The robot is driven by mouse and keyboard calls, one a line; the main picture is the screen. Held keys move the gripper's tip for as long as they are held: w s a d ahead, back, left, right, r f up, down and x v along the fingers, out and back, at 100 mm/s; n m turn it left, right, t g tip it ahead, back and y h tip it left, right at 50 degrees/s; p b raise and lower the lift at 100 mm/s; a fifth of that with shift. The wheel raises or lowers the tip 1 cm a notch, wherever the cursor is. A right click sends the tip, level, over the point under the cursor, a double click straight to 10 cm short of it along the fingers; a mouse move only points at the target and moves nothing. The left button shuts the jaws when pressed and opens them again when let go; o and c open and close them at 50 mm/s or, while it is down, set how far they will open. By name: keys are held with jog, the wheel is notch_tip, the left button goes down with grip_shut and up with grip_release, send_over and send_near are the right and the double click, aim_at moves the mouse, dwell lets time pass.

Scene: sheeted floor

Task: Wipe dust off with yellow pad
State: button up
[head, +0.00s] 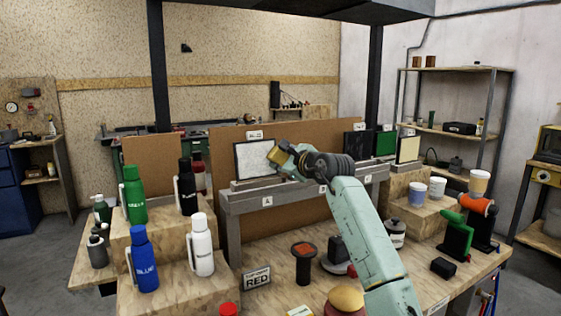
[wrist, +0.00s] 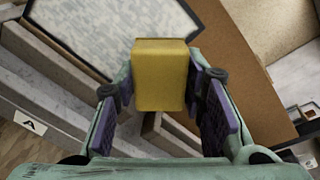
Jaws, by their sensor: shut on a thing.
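My gripper (wrist: 163,105) is shut on the yellow pad (wrist: 160,72), which sits between the two purple-lined fingers in the wrist view. In the head view the yellow pad (head: 278,154) is at the right edge of a dark-framed white panel (head: 252,160) above label A. In the wrist view the panel (wrist: 125,30) has a mottled grey-white face that looks dusty. The pad overlaps its lower right part in that view. I cannot tell whether the pad touches the panel.
The panel stands on a grey wooden rack (head: 262,198) before a brown board (head: 300,135). Black, green and white panels stand farther right. Green (head: 133,195), black (head: 187,187), blue (head: 143,260) and white (head: 201,245) bottles stand at left. Cups (head: 437,187) stand at right.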

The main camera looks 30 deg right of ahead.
aim_at(263, 151)
jog(key=shift+a+f+b, duration=0.1)
jog(key=shift+a+b, duration=1.05)
jog(key=shift+a, duration=0.05)
jog(key=shift+a+b, duration=0.6)
jog(key=shift+a, duration=0.35)
jog(key=a+b, duration=0.2)
jog(key=shift+a, duration=0.3)
jog(key=shift+s+a+b, duration=0.1)
jog(key=shift+a+b, duration=0.65)
jog(key=shift+a, duration=0.05)
jog(key=a+b, duration=0.2)
jog(key=a, duration=0.1)
jog(key=shift+a+b, duration=0.15)
jog(key=shift+b, duration=0.25)
jog(key=shift+a+r, duration=0.2)
jog(key=shift+a, duration=0.05)
jog(key=shift+a+r+p, duration=0.1)
jog(key=shift+r+p, duration=0.55)
jog(key=shift+r, duration=0.4)
jog(key=shift+d+p, duration=0.85)
jog(key=shift+d, duration=0.6)
jog(key=shift+d+p, duration=1.75)
jog(key=shift+d, duration=1)
jog(key=shift+w+d+r+p, duration=0.1)
jog(key=shift+w+d+p, duration=0.05)
jog(key=shift+d+p, duration=0.5)
jog(key=shift+w+d+p, duration=0.1)
jog(key=shift+d+p, duration=0.95)
jog(key=shift+d, duration=0.25)
